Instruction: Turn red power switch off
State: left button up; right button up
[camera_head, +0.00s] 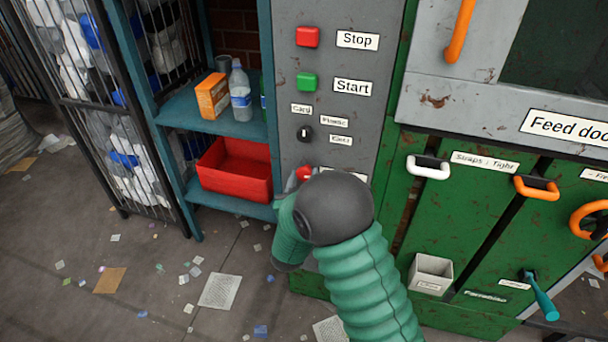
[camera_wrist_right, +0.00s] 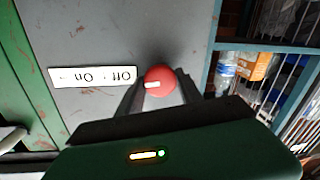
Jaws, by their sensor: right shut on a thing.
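The red power switch (camera_wrist_right: 160,82) is a round red knob with a pale mark, on the grey control panel (camera_wrist_right: 140,20). An "Off - On" label (camera_wrist_right: 92,76) sits beside it, upside down in the right wrist view. My right gripper (camera_wrist_right: 160,95) is shut on the knob, one finger on each side. In the head view the knob (camera_head: 304,172) shows as a small red patch beside my right gripper (camera_head: 296,178); my green arm hides most of it and its label. My left gripper is not in view.
Above the knob are a black selector (camera_head: 304,133), a green Start button (camera_head: 307,82) and a red Stop button (camera_head: 308,37). Left stands a teal shelf (camera_head: 215,122) with a red bin (camera_head: 235,170). Right is a green machine with a white handle (camera_head: 428,168) and orange handles (camera_head: 536,188).

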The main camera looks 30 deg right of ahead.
jog(key=n+p, duration=0.3)
jog(key=p, duration=0.1)
jog(key=n+g+p, duration=0.1)
jog(key=n+p, duration=0.2)
jog(key=p, duration=0.1)
jog(key=n+p, duration=0.3)
jog(key=p, duration=0.2)
jog(key=shift+w+a+r+n+g, duration=0.15)
jog(key=shift+a+r+n+g, duration=0.15)
jog(key=shift+n, duration=0.1)
jog(key=n+p, duration=0.2)
jog(key=n, duration=0.1)
jog(key=shift+f+g+p, duration=0.2)
jog(key=shift+g+p, duration=0.1)
jog(key=shift+f+n+g+h+p, duration=0.15)
jog(key=shift+n+p, duration=0.2)
jog(key=shift+n, duration=0.25)
jog(key=shift+f+n+g+h+p, duration=0.15)
jog(key=shift+n+p, duration=0.2)
jog(key=shift+n, duration=0.25)
jog(key=o, duration=1.4)
jog(key=shift+w, duration=0.1)
jog(key=shift+c, duration=0.2)
jog(key=shift+r, duration=0.15)
